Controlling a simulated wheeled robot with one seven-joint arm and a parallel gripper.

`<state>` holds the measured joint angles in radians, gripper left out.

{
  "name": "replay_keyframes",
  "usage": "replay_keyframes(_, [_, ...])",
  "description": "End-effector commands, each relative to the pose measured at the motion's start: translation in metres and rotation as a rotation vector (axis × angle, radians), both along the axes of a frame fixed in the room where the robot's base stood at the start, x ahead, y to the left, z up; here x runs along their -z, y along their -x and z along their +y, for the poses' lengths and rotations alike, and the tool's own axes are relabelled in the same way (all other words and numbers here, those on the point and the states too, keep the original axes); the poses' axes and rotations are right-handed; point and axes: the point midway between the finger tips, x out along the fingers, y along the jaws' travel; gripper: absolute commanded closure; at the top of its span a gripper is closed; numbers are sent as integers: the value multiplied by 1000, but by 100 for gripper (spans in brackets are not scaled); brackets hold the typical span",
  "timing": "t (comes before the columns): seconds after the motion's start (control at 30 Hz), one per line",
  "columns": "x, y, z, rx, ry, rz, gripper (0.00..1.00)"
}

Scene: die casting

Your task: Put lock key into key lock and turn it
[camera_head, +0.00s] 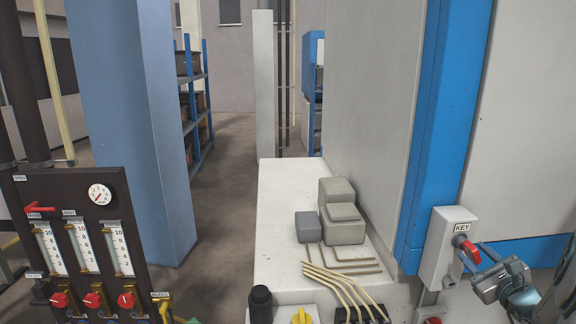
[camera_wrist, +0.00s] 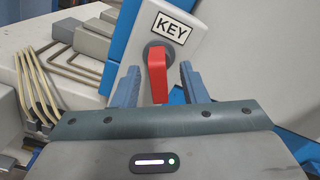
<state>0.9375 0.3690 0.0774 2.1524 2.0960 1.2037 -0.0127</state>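The key lock is a light grey box (camera_head: 437,247) labelled KEY on the blue-edged machine at the right of the head view. It also fills the upper middle of the wrist view (camera_wrist: 210,22). The red lock key (camera_head: 467,248) sits at the lock's face, and in the wrist view (camera_wrist: 157,75) its handle hangs down from a grey round collar. My gripper (camera_head: 480,268) is right beside the lock. In the wrist view its two blue-grey fingers (camera_wrist: 158,86) are apart, one on each side of the red handle, with gaps visible between. How deep the key sits is hidden.
A white bench (camera_head: 283,215) with grey boxes (camera_head: 343,225) and bent pipes (camera_head: 340,285) stands left of the lock. A dark gauge panel (camera_head: 90,240) with red valves is at the far left. The aisle floor (camera_head: 232,150) is clear.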

Motion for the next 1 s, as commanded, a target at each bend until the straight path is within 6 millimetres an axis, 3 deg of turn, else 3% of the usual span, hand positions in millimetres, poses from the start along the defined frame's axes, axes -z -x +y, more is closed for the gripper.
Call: replay_keyframes(1.0, [2, 80, -6, -1, 0, 3, 61])
